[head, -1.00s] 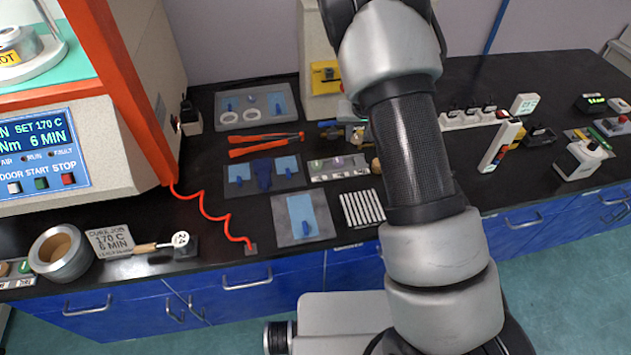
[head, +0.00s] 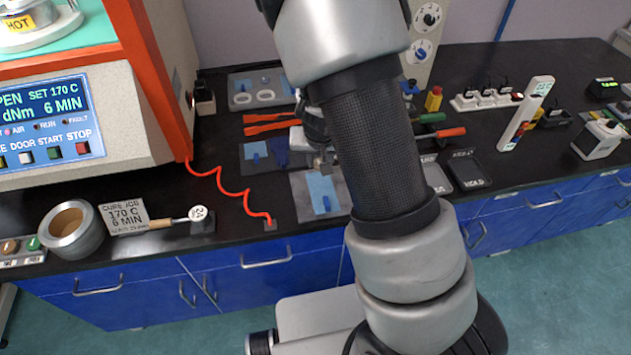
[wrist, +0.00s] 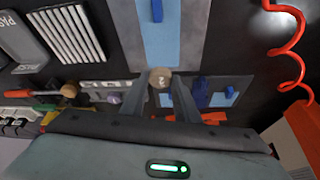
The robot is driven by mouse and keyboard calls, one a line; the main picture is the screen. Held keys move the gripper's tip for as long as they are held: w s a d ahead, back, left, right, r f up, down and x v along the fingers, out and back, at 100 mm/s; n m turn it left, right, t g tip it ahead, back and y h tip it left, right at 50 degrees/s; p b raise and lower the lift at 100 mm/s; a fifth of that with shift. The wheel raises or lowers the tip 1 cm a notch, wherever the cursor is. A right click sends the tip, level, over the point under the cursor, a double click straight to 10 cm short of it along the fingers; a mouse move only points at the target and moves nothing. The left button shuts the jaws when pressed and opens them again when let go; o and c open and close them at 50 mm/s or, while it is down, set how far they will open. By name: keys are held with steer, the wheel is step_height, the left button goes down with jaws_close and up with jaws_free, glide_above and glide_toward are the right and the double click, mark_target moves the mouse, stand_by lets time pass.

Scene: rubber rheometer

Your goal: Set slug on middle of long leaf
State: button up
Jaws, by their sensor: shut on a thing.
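My gripper (wrist: 160,85) is shut on a small tan slug (wrist: 160,77), which has a pale mark on its face. The long leaf is a light blue strip (wrist: 175,42) on a grey plate (wrist: 125,30), with a dark blue tab (wrist: 156,10) on it. In the wrist view the slug overlaps the lower end of the leaf; I cannot tell its height above it. In the head view my gripper (head: 323,163) is over the back edge of the same plate, and the leaf (head: 320,187) shows in front of it. The slug is not clear there.
A red coiled cord (head: 237,190) runs at left, beside the rheometer (head: 60,100). Black trays (head: 465,172) stand at right. The bench's front edge is close to the plate.

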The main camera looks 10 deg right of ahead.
mark_target(319, 184)
steer(key=shift+f+b, duration=1.4)
steer(key=shift+f, duration=1.4)
steer(key=shift+f, duration=0.25)
steer(key=o, duration=1)
steer(key=shift+r, duration=0.1)
